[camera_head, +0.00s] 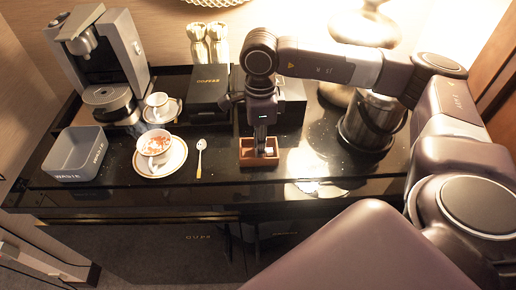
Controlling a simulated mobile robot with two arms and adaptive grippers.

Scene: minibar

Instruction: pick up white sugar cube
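A small brown wooden box (260,163) stands near the front of the black counter. A small white piece, likely the sugar cube (269,151), shows in it beside my fingertips. My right gripper (261,147) points straight down into the box, with its fingertips at or just inside the rim. The fingers look close together. They hide part of the box's inside, and I cannot tell whether they hold anything. My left gripper is not in view.
Left of the box lie a spoon (200,158), a filled cup (154,144) on a saucer (139,163) and a grey bin (60,155). A coffee machine (124,50) and a black box (209,84) stand behind. A metal container (366,130) stands at the right.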

